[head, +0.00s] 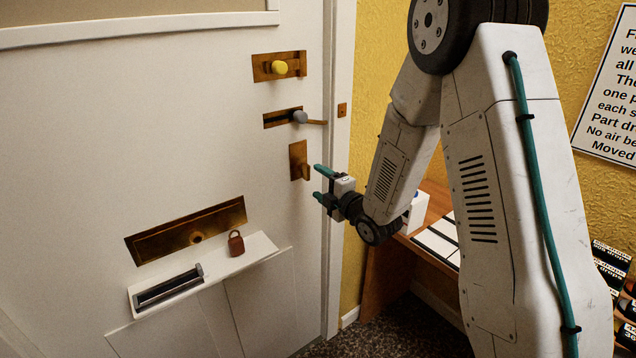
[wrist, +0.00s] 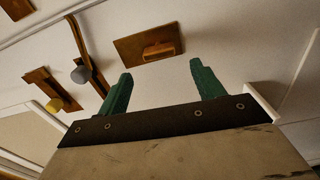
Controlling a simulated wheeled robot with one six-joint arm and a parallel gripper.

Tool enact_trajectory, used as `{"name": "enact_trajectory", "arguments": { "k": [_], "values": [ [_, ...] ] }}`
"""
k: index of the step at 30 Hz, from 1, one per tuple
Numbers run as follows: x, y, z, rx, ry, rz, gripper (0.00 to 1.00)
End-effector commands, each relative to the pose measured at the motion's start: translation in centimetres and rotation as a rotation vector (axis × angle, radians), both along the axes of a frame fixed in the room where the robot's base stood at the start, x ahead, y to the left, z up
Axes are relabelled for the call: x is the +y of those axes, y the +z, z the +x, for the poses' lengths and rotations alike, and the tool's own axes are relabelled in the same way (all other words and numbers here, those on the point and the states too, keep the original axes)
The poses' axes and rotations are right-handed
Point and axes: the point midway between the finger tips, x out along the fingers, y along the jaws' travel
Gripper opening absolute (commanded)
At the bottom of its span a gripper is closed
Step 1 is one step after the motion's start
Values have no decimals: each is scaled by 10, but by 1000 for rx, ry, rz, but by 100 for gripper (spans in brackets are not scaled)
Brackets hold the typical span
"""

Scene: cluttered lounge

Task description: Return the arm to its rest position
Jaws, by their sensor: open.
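My arm reaches down from the upper right in the head view, in front of a white door (head: 90,130). My gripper (head: 318,182) has teal fingers that are apart with nothing between them. It is close to a brass thumb-turn plate (head: 298,158) on the door. In the wrist view, my gripper (wrist: 160,90) shows both teal fingers spread, and the brass plate (wrist: 135,46) with its knob lies beyond them. I cannot tell the exact gap between the fingertips and the door.
Above the plate are a grey-knobbed bolt (head: 299,117) and a yellow-knobbed bolt (head: 279,68). A wooden table (head: 384,285) with papers stands behind my arm, near the yellow wall.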

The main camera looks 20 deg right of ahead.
Motion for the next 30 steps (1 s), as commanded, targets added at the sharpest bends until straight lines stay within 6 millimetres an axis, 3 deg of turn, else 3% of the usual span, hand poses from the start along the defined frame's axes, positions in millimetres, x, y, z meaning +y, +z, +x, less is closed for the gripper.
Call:
{"name": "enact_trajectory", "arguments": {
  "k": [7,10,13,15,18,23,30],
  "values": [
    [-1,-6,0,41,-4,37,67],
    [-6,-33,-1,194,-42,95,67],
    [-19,-74,-14,434,-135,177,67],
    [-30,-90,-28,594,-229,242,67],
    [-43,-97,-54,790,-379,331,67],
    [-59,-82,-110,1041,-652,484,67],
    [-60,-21,-217,1297,-1077,715,67]
  ]
}}
